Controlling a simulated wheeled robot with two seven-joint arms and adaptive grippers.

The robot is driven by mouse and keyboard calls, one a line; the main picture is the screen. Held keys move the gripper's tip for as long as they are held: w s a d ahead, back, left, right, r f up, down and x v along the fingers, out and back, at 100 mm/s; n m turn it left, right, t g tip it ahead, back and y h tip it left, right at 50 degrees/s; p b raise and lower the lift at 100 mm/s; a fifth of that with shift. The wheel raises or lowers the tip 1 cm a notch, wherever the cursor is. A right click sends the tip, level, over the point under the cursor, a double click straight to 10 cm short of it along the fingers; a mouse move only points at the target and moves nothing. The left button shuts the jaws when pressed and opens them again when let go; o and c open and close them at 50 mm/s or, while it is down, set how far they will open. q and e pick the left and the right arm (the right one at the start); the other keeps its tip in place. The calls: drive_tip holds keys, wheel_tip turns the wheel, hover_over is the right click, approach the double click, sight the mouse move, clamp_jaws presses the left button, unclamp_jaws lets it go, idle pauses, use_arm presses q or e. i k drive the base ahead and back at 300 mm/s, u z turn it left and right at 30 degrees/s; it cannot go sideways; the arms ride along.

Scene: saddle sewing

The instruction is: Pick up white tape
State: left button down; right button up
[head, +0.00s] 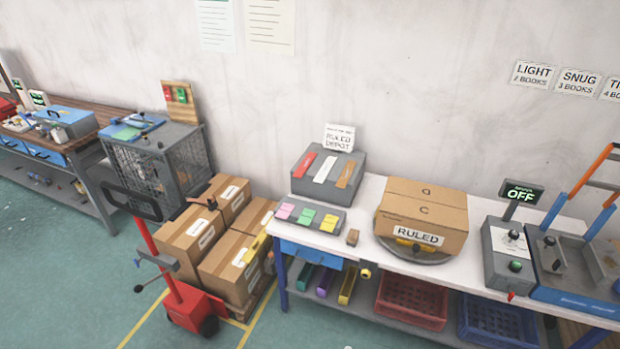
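A white strip (324,169), the only thing here that looks like the white tape, lies on the sloped top of a grey box (327,190) on the white table. It sits between a red strip (304,164) on its left and a tan strip (346,173) on its right. Neither of my grippers is in view.
A grey tray (307,217) with coloured pads stands in front of the grey box. A carton marked RULED (420,215) sits on a round plate to the right. A red pallet jack (190,305) and stacked cartons (228,270) stand left of the table.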

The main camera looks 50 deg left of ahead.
sight(320, 176)
drive_tip(key=u, duration=1.35)
